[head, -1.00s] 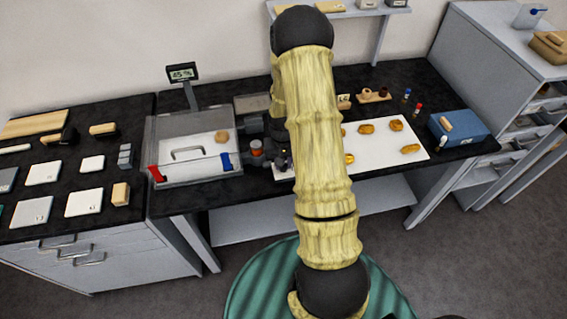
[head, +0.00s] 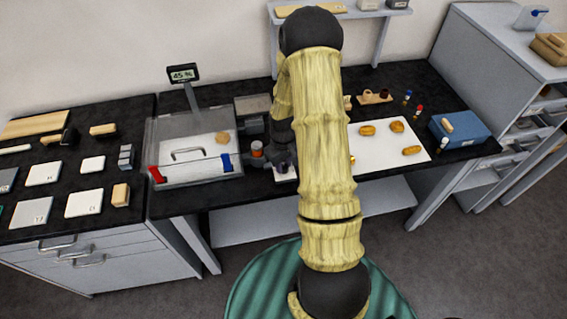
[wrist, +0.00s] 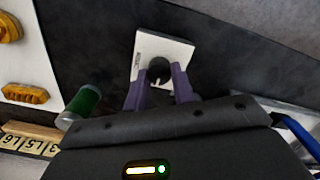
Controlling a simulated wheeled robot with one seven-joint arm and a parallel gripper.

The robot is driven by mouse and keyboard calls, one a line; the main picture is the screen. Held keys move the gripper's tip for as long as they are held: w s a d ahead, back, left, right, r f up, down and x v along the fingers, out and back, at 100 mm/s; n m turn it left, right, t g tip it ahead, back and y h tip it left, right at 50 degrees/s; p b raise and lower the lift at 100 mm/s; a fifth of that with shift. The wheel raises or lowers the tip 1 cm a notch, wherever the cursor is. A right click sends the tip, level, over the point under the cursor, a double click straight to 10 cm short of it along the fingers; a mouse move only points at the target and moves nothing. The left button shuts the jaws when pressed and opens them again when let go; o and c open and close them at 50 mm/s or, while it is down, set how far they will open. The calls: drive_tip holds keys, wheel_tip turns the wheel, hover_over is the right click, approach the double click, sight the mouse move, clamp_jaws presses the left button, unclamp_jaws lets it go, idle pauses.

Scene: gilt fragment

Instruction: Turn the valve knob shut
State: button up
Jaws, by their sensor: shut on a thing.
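A dark round knob (wrist: 158,66) with a pale mark stands on a small white square plate (wrist: 147,43) in the wrist view. My gripper (wrist: 159,78) has its two purple fingers on either side of the knob and is shut on it. The fingers hide part of the knob's sides. In the head view the white plate (head: 287,174) lies on the black bench, right of the clear-lidded box (head: 195,172). My gripper (head: 282,162) is over the plate there, and the knob itself is hard to make out.
The box has a red clamp (head: 156,174) and a blue clamp (head: 226,162). A display (head: 183,74) behind it reads 45 %. A white sheet (head: 375,156) with golden pieces lies to the right.

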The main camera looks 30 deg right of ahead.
drive_tip(key=shift+d, duration=0.1)
drive_tip(key=o, duration=1)
drive_tip(key=shift+r, duration=0.15)
wheel_tip(320, 180, up, 17)
drive_tip(key=b, duration=0.2)
drive_tip(key=shift+r, duration=0.1)
drive_tip(key=s+a+r+m+t, duration=0.1)
drive_tip(key=s+a+m+t, duration=0.1)
drive_tip(key=s+a, duration=1)
drive_tip(key=shift+s+a+r+t, duration=0.3)
drive_tip(key=shift+s+a+r, duration=0.1)
drive_tip(key=shift+a, duration=0.4)
